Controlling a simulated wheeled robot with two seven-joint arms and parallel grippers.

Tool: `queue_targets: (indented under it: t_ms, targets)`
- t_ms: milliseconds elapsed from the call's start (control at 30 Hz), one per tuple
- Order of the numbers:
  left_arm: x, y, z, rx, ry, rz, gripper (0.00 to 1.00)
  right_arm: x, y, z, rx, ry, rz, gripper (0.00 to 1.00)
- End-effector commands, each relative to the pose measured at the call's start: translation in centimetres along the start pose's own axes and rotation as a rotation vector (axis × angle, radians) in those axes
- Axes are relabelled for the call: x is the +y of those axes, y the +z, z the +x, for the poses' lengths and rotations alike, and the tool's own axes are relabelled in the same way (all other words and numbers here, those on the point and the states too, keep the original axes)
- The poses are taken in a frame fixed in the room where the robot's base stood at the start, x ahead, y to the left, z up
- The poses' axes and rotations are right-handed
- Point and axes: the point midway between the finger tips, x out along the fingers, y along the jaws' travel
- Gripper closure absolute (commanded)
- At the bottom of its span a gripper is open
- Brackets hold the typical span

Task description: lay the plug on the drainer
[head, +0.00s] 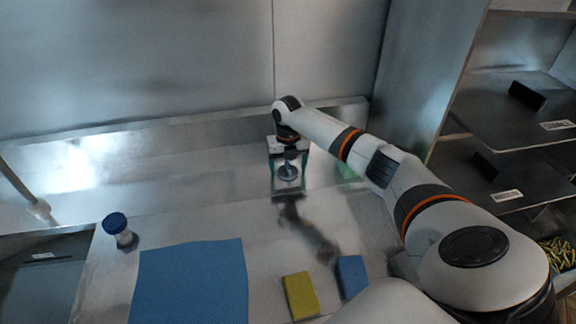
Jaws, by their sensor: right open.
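A grey metal plug (288,173), round and flat at the bottom with a narrower upper part, shows at the back of the steel surface. My right gripper (288,176) points down over it, open, with one finger on each side of the plug. I cannot tell whether the fingers touch it or whether it rests on the steel. The drainer appears to be the bare steel surface (210,215) beside the sunken basin; its limits are not clear. My left gripper is not in view.
A blue-capped shaker (118,232) stands at left near the basin (45,275). A blue cloth (193,283), a yellow sponge (300,295) and a blue sponge (352,276) lie in front. A green item (346,173) is partly behind my arm. Dark shelves (515,110) stand at right.

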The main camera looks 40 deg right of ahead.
Motion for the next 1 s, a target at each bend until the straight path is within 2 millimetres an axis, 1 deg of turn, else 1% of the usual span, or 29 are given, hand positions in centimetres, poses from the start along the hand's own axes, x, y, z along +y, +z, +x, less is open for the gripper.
queue_targets:
  t_ms: [167, 267, 367, 500, 700, 833, 1000]
  targets:
    - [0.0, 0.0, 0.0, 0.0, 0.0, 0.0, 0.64, 0.0, -0.1, -0.5, 0.002, -0.001, 0.0, 0.22]
    - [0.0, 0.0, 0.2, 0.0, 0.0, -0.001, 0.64, 0.0, -0.1, -1.8, 0.004, -0.001, 0.0, 0.22]
    - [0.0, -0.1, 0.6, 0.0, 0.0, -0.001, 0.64, 0.0, -0.1, -3.7, 0.005, -0.002, -0.001, 0.22]
    - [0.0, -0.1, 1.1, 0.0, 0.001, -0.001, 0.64, 0.0, -0.1, -6.9, 0.005, -0.003, -0.001, 0.22]
    - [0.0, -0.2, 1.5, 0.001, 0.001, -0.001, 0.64, -0.1, -0.1, -10.5, 0.003, -0.002, -0.001, 0.22]
    - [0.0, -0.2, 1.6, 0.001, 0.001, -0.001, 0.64, 0.0, -0.1, -11.7, 0.001, -0.001, 0.0, 0.22]
    - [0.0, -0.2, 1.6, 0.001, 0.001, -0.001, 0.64, 0.0, 0.0, -12.3, 0.0, -0.001, 0.001, 0.22]
